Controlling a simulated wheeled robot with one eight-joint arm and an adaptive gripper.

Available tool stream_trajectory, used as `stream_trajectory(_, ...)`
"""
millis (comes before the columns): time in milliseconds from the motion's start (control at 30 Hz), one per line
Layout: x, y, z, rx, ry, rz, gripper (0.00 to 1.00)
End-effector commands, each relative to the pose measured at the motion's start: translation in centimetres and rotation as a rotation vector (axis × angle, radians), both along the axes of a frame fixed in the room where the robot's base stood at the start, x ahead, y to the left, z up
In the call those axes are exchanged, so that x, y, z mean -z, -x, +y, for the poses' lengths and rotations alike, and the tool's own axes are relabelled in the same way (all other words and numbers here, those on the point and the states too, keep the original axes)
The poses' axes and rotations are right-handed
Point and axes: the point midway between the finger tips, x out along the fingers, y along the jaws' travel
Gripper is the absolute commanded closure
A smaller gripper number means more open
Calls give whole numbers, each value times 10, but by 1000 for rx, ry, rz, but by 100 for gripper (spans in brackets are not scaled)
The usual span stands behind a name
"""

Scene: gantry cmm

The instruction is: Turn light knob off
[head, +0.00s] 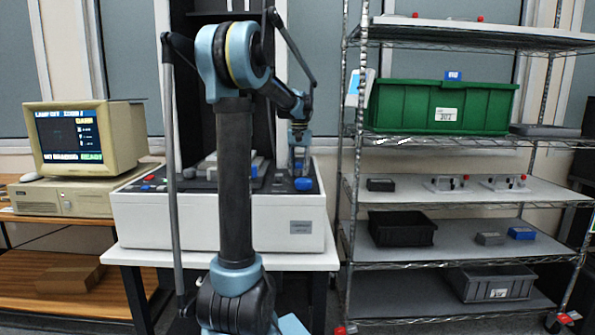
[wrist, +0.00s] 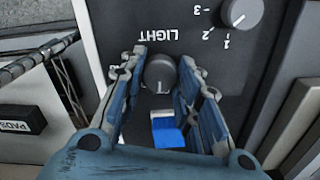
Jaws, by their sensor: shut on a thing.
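The light knob (wrist: 160,73) is a round grey knob on a dark panel. The word LIGHT shows upside down beside it in the wrist view. My gripper (wrist: 161,66) has one blue-grey finger on each side of this knob and is shut on it. In the head view my gripper (head: 299,158) points down at the right part of the machine's panel, and the knob itself cannot be made out there.
A second knob (wrist: 242,13) with numbers sits close by on the panel. A blue block-shaped part (wrist: 167,131) lies between my fingers, near the knob. A monitor (head: 88,138) stands left of the white machine (head: 220,222); a wire shelf (head: 465,190) stands right.

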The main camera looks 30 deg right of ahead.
Motion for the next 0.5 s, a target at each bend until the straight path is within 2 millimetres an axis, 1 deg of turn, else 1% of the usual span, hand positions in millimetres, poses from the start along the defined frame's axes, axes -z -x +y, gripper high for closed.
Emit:
stream_trajectory(33,-1,-4,0,-22,2,-7,93)
stream_trajectory(200,-1,-4,0,-73,2,-8,93)
stream_trajectory(500,-1,-5,0,-99,2,-8,93)
